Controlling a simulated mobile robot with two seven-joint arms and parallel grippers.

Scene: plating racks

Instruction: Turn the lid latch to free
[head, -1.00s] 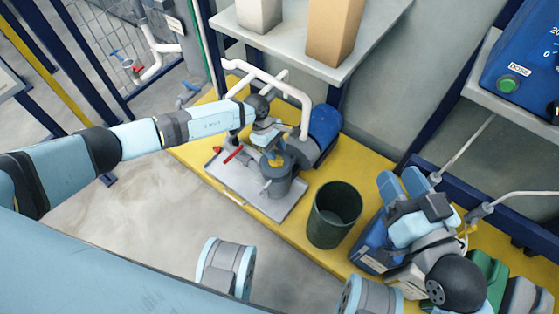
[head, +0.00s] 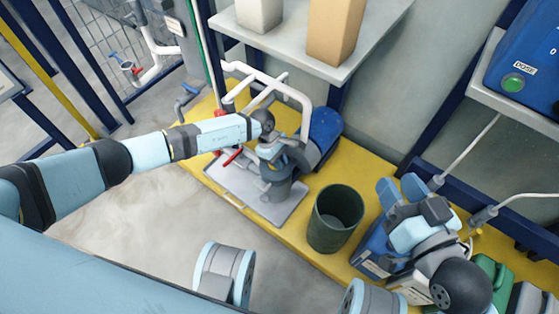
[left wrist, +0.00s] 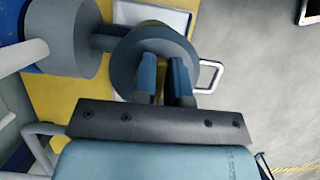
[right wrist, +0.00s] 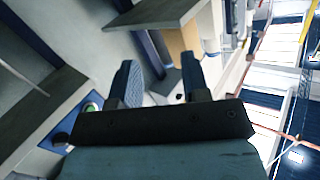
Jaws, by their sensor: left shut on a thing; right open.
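The grey round housing (head: 278,190) with its lid stands on a light grey tray on the yellow bench. In the left wrist view the round grey lid (left wrist: 127,62) lies right under my fingers. My left gripper (head: 284,160) is over the lid and shut on a small part at its top, which appears to be the lid latch. The fingers hide the latch, so its angle cannot be seen. In the left wrist view both blue fingers (left wrist: 163,72) point down onto the lid. My right gripper (head: 404,190) is open and empty, well to the right; its spread fingers show in the right wrist view (right wrist: 160,82).
The tray (head: 235,185) has a red-handled part (head: 232,157) beside the housing. White pipes (head: 265,80) arch behind, and a blue motor-like body (head: 325,128) sits close right. A dark green bin (head: 333,225) stands right of the tray. A shelf with boxes (head: 335,30) hangs above.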

